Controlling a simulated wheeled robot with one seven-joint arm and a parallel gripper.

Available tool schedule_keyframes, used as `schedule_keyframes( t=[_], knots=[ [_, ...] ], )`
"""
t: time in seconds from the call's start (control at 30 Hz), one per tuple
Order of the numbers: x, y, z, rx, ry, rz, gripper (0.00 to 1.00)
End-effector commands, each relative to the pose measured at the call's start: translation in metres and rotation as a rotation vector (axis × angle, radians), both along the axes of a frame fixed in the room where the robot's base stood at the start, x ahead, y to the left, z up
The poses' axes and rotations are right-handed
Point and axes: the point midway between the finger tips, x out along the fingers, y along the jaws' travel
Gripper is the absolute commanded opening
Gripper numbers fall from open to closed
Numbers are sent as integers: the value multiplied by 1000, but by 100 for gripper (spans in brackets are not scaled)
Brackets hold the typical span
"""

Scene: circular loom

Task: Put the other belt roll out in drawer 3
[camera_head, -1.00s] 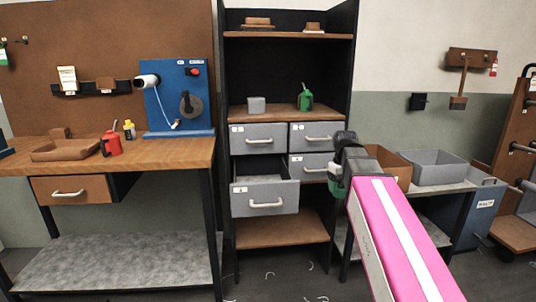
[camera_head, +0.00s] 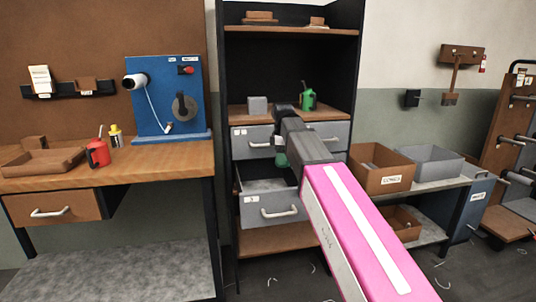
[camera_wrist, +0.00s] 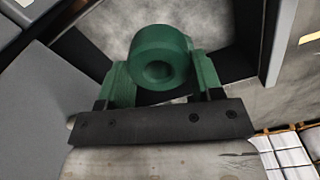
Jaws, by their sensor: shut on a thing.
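A green belt roll (camera_wrist: 160,50) with a round hole sits between the two green fingers of my gripper (camera_wrist: 164,72) in the wrist view. My gripper is shut on it. In the head view my gripper (camera_head: 281,158) hangs in front of the drawer cabinet, just above the open lower left drawer, with green showing at its tip. That grey drawer (camera_head: 272,211) is pulled out and its bare inside floor shows in part. Its label is too small to read surely. My arm hides the lower right drawer and part of the upper ones.
The upper left drawer (camera_head: 252,146) is shut. A green can (camera_head: 308,99) and a grey block (camera_head: 257,105) stand on the shelf above. A brown box (camera_head: 381,180) and grey bin (camera_head: 433,163) stand on the right bench. The wooden workbench (camera_head: 165,160) is at left.

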Motion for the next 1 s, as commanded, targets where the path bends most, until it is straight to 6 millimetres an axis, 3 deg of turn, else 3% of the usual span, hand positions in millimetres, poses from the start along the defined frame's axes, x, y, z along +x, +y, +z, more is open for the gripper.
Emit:
schedule_keyframes(
  t=[0.27,1.0],
  knots=[
    [-1,0,-14,0,0,0,36],
    [0,0,-89,0,1,-1,36]
  ],
)
